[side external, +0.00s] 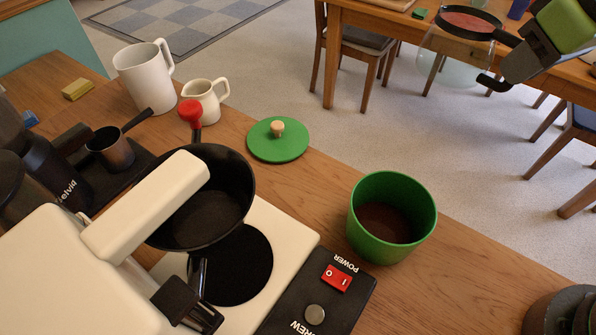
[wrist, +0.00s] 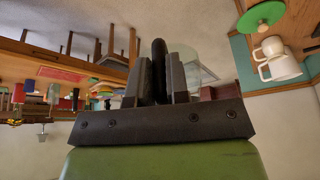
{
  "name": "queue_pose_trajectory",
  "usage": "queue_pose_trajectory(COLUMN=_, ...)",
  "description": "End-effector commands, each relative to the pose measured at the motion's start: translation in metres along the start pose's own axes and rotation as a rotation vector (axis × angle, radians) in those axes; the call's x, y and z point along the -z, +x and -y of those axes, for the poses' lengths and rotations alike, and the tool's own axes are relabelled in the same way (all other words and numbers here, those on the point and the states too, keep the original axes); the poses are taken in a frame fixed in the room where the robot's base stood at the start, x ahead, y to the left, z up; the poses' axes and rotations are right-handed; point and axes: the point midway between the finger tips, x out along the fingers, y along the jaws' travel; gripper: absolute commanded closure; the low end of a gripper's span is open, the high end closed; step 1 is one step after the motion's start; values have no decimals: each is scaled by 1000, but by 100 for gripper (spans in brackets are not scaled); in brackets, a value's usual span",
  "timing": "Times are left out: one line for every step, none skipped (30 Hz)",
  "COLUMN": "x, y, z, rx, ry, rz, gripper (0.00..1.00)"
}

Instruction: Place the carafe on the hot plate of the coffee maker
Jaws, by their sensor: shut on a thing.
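The carafe (side external: 452,62) is a clear glass vessel with a black rim and black handle, held in the air at the top right of the side view. My gripper (side external: 514,62) is shut on its handle. In the wrist view, the jaws of my gripper (wrist: 160,85) clamp the black handle (wrist: 159,62), with the glass carafe (wrist: 189,66) behind. The white coffee maker (side external: 60,275) stands at the lower left of the side view. Its black round hot plate (side external: 243,268) is partly covered from view by a black round basket (side external: 210,215) under the white arm.
A green pot (side external: 392,218) stands right of the coffee maker's red power switch (side external: 336,277). A green lid (side external: 278,140), a cream jug (side external: 206,100) and a white mug (side external: 143,75) stand behind it. Floor lies below the carafe. Dark bowls (side external: 562,315) sit at the lower right.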

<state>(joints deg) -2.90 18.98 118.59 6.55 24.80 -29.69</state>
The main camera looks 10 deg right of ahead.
Motion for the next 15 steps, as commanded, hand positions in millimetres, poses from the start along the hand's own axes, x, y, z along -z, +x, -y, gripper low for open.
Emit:
queue_pose_trajectory(x=5, y=9, z=8, rx=29, ry=-67, rz=3, gripper=100)
queue_pose_trajectory(x=7, y=14, z=14, rx=48, ry=-112, rz=2, gripper=100)
queue_pose_trajectory(x=11, y=21, z=21, rx=74, ry=-174, rz=2, gripper=100)
queue_pose_trajectory(x=13, y=26, z=26, rx=94, ry=-224, rz=2, gripper=100)
queue_pose_trajectory(x=16, y=32, z=33, rx=115, ry=-274, rz=2, gripper=100)
queue_pose_trajectory(x=19, y=40, z=42, rx=143, ry=-343, rz=2, gripper=100)
queue_pose_trajectory(x=21, y=46, z=49, rx=166, ry=-400, rz=2, gripper=100)
queue_pose_trajectory(x=23, y=52, z=56, rx=189, ry=-456, rz=2, gripper=100)
queue_pose_trajectory(x=25, y=61, z=67, rx=222, ry=-537, rz=2, gripper=100)
queue_pose_trajectory(x=26, y=68, z=76, rx=248, ry=-598, rz=1, gripper=100)
queue_pose_trajectory(x=28, y=75, z=85, rx=273, ry=-664, rz=1, gripper=100)
queue_pose_trajectory(x=28, y=84, z=97, rx=309, ry=-750, rz=1, gripper=100)
queue_pose_trajectory(x=29, y=91, z=107, rx=336, ry=-815, rz=1, gripper=100)
queue_pose_trajectory(x=29, y=97, z=115, rx=360, ry=-874, rz=0, gripper=100)
queue_pose_trajectory(x=29, y=104, z=126, rx=387, ry=-946, rz=-2, gripper=100)
